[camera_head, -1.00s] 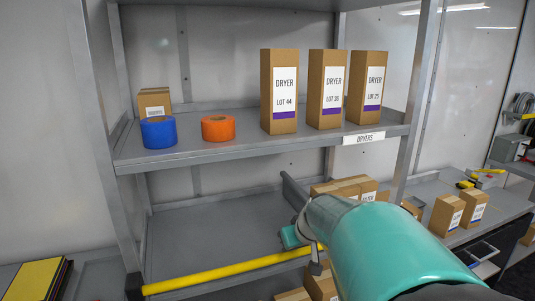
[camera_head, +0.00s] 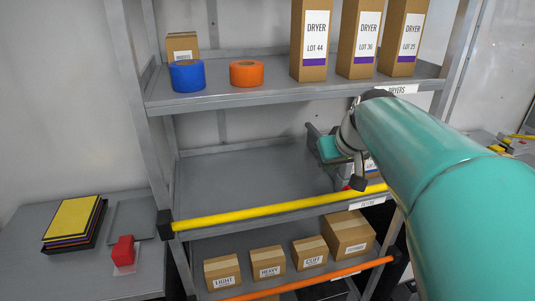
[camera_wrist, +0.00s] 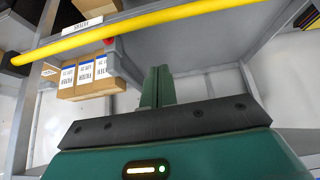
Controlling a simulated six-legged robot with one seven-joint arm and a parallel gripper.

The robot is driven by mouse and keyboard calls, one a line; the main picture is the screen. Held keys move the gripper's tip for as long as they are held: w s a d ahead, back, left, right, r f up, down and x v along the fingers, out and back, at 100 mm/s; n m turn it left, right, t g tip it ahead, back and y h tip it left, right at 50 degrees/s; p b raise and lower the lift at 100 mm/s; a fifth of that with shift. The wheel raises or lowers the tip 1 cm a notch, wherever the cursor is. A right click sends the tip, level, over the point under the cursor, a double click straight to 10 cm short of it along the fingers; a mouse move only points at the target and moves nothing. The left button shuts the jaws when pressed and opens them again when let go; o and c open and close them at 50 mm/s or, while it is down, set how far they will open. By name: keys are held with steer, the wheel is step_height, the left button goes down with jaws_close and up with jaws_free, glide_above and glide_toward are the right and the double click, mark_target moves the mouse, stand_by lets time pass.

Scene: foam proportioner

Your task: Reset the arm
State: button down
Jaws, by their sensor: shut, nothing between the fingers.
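My gripper (camera_head: 322,143) is partly seen in the head view, at the end of my teal arm. It appears in front of the middle shelf (camera_head: 235,178), above the yellow bar (camera_head: 280,208). In the wrist view its two green fingers (camera_wrist: 157,86) stand close together, with nothing held between them. The yellow bar also crosses the top of the wrist view (camera_wrist: 130,27). My arm hides the right part of the shelving.
Three dryer boxes (camera_head: 358,40), a blue roll (camera_head: 187,76) and an orange roll (camera_head: 246,73) stand on the upper shelf. Several cartons (camera_head: 268,262) sit low, behind an orange bar (camera_head: 310,278). The middle shelf's left part is clear.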

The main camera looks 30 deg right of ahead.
steer(key=s+a+f+n, duration=0.1)
steer(key=s+a+f, duration=0.1)
steer(key=a, duration=0.6)
steer(key=s+a+f+n+y, duration=0.1)
steer(key=s+a+f, duration=0.2)
steer(key=a, duration=0.6)
steer(key=s+a+f+n+g+y, duration=0.1)
steer(key=s+a+f, duration=0.1)
steer(key=a, duration=0.7)
steer(key=shift+s+f, duration=0.15)
steer(key=shift+f, duration=0.6)
steer(key=shift+a, duration=0.15)
